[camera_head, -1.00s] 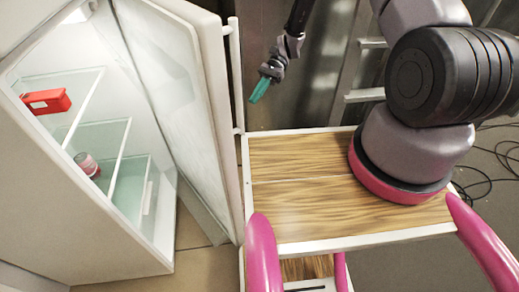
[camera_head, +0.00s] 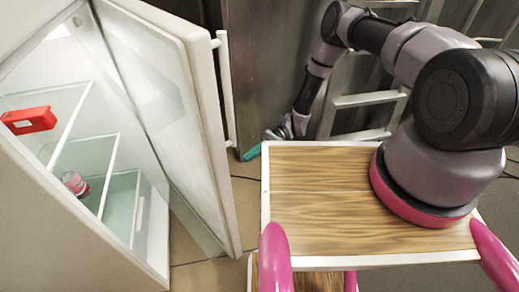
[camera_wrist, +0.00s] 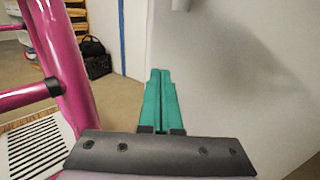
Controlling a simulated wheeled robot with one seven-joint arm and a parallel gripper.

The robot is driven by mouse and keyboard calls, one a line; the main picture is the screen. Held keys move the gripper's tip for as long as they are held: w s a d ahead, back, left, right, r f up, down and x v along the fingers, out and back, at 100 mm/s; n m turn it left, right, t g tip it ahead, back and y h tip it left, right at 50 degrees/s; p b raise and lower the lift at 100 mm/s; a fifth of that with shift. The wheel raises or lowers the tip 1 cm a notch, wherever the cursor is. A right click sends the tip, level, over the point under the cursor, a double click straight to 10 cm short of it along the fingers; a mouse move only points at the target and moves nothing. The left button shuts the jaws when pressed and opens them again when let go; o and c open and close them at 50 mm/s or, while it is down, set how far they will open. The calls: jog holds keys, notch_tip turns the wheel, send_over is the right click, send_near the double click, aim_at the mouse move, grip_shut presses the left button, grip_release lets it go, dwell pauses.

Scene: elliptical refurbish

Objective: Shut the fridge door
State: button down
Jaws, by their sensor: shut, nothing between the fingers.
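The fridge (camera_head: 35,190) stands at the left in the head view with its white door (camera_head: 165,100) swung open. A vertical white handle (camera_head: 226,90) runs along the door's outer edge. My gripper (camera_head: 252,153) is low, just right of the door and handle, apart from them in the head view. Its teal fingers (camera_wrist: 160,100) are shut together with nothing between them. In the wrist view a pale flat surface (camera_wrist: 235,80), likely the door's outer face, fills the right side. A piece of the handle (camera_wrist: 181,4) seems to show at the top.
Inside the fridge are a red box (camera_head: 28,119) and a jar (camera_head: 75,184) on glass shelves. My wooden-topped base (camera_head: 340,200) lies right of the door. A ladder (camera_head: 365,100) stands behind. A dark bag (camera_wrist: 95,58) sits on the floor.

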jog(key=x, duration=0.7)
jog(key=shift+a+f, duration=0.1)
jog(key=shift+a, duration=0.05)
